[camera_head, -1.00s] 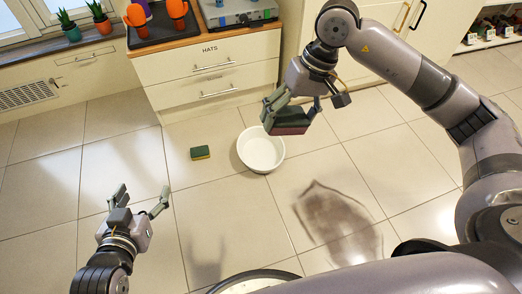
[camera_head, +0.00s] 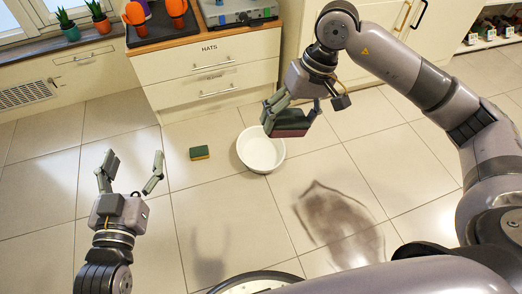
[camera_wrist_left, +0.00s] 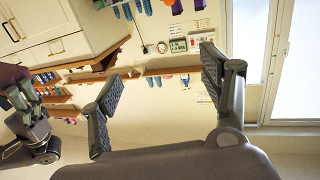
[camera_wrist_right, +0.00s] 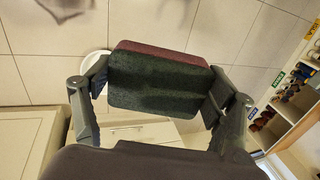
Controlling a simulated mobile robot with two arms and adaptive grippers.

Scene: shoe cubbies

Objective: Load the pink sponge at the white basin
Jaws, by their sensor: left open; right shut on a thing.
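The pink sponge (camera_head: 291,131), with a dark green scouring side, is held in my right gripper (camera_head: 292,117), whose fingers are shut on its two ends. In the right wrist view the sponge (camera_wrist_right: 160,82) shows its green face with a dark pink edge behind. The white basin (camera_head: 260,151) sits on the floor, and the held sponge appears above its right rim. A sliver of the basin (camera_wrist_right: 92,57) shows behind the sponge in the right wrist view. My left gripper (camera_head: 133,168) is open and empty, left of the basin.
A green and yellow sponge (camera_head: 199,153) lies on the floor left of the basin.

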